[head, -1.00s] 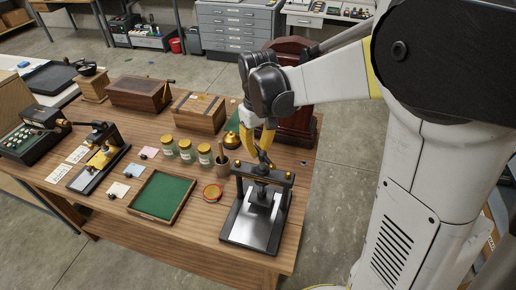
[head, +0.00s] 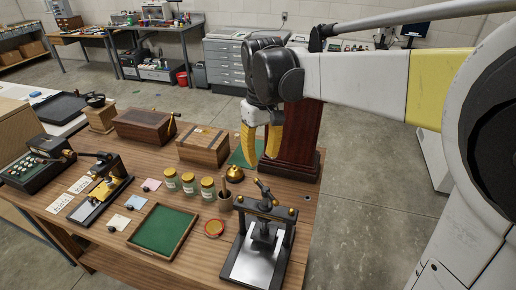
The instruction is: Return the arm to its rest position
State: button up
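My gripper (head: 261,142) hangs above the back right of the wooden table in the head view, its yellow fingers pointing down. The fingers look parted, and I see nothing between them. Behind the fingers stands a dark red wooden case (head: 298,135). A black and silver hand press (head: 262,240) with a lever on top stands at the front right of the table, below and apart from the fingers. My arm stretches from the gripper to the right edge of the view.
On the wooden table (head: 140,207) are a green-lined tray (head: 160,229), glass jars with yellow lids (head: 188,183), a brass bell (head: 234,174), a wooden box (head: 203,145) and a dark box (head: 145,125). A grey drawer cabinet (head: 240,62) stands behind. Floor at the right is clear.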

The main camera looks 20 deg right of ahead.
jog(key=shift+r, duration=0.55)
jog(key=s+f+m+t+b, duration=0.2)
jog(key=s+f+t+b, duration=0.5)
jog(key=s+f, duration=0.6)
jog(key=shift+s+d+m+b, duration=0.3)
jog(key=shift+s+m+b, duration=0.1)
jog(key=shift+s+b, duration=0.6)
